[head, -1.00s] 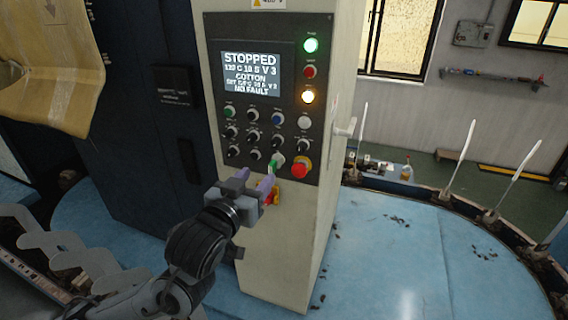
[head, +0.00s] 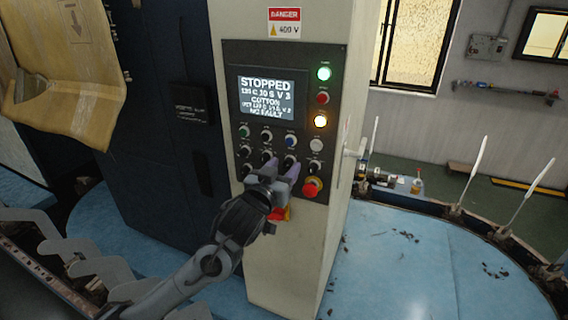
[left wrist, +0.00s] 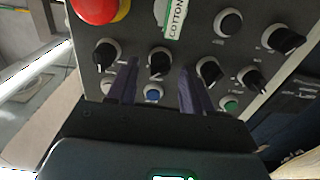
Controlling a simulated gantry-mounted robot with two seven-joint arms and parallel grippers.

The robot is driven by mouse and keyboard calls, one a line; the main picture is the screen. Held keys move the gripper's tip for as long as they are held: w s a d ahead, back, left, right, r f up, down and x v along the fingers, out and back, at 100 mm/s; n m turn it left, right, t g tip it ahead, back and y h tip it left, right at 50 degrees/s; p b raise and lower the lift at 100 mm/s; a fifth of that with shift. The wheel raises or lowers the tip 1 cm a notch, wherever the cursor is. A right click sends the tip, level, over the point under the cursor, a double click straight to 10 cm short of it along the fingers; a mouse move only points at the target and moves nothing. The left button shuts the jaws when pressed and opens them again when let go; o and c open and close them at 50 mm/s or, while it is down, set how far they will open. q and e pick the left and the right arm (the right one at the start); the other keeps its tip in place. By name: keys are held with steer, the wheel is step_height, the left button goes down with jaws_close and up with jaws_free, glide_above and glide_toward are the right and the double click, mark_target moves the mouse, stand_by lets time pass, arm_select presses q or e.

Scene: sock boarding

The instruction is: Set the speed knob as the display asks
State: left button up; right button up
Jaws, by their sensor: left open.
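The control panel (head: 334,80) is on a cream cabinet. Its display (head: 267,98) reads STOPPED, a line ending V 3, COTTON, a small blurred SET line and NO FAULT. My left gripper (head: 281,170) is open at the lower panel and hides part of the bottom row. In the left wrist view, a black pointer knob (left wrist: 158,61) appears between its purple fingers, with no clear contact. Another black knob (left wrist: 208,70) is beside the right finger. My right gripper is out of view.
The red emergency stop (head: 313,187) sits right of my gripper; it also shows in the left wrist view (left wrist: 98,8). A blue button (head: 291,141) and a white button (head: 316,145) sit above the knobs. A blue round table (head: 400,260) surrounds the cabinet.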

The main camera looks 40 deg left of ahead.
arm_select(q)
steer(key=shift+w+a, duration=0.1)
steer(key=shift+w, duration=0.25)
jaws_close()
